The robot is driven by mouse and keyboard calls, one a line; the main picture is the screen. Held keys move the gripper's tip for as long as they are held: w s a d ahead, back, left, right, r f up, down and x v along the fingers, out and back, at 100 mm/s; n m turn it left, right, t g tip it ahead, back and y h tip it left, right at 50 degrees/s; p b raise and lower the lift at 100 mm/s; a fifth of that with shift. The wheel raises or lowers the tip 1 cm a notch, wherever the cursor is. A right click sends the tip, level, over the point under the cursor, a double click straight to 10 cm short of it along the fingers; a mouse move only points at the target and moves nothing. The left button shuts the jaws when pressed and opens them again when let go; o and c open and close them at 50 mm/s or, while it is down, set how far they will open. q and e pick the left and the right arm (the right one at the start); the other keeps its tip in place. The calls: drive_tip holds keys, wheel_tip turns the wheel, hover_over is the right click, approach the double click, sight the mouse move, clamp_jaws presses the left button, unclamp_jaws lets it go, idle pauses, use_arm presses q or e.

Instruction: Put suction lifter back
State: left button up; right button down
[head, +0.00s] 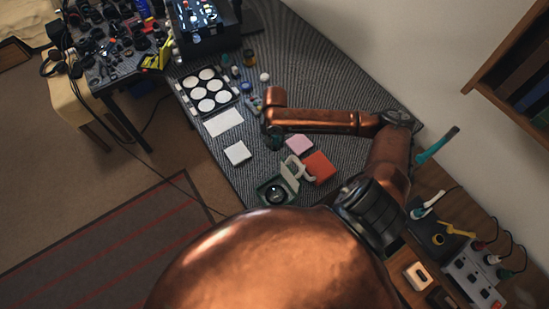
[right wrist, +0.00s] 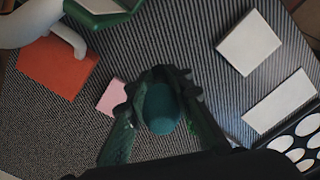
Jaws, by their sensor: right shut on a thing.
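My right gripper (head: 273,142) hangs over the striped grey mat (head: 232,178), left of the pink pad; the copper forearm hides part of it. In the right wrist view its two dark fingers (right wrist: 158,88) are closed around a rounded teal body (right wrist: 161,112), which I take to be the suction lifter. Its lower end is hidden in that view, and I cannot tell whether it touches the mat. My left gripper is not in view.
Near the gripper lie a pink pad (head: 299,144), a red box (head: 319,167), a green lens fixture (head: 275,190) with a white clamp, and two white pads (head: 237,153). A tray of white discs (head: 190,90) lies further back. A teal-handled tool (head: 436,146) stands by the wall.

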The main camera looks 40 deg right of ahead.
sight(275, 137)
wheel_tip(275, 137, down, 5)
drive_tip(key=shift+r+b, duration=0.1)
drive_tip(key=shift+b, duration=0.35)
wheel_tip(275, 137, down, 4)
drive_tip(key=shift+f+b, duration=0.2)
drive_tip(key=shift+b, duration=0.3)
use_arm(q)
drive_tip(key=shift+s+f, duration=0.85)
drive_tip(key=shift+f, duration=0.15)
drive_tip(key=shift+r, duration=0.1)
use_arm(e)
drive_tip(key=c, duration=1.7)
unclamp_jaws()
drive_tip(key=shift+r, duration=0.2)
use_arm(q)
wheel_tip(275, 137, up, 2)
drive_tip(key=p, duration=0.2)
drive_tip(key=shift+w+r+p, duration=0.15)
drive_tip(key=shift+p, duration=0.15)
use_arm(e)
wheel_tip(275, 137, up, 12)
drive_tip(key=shift+f, duration=0.1)
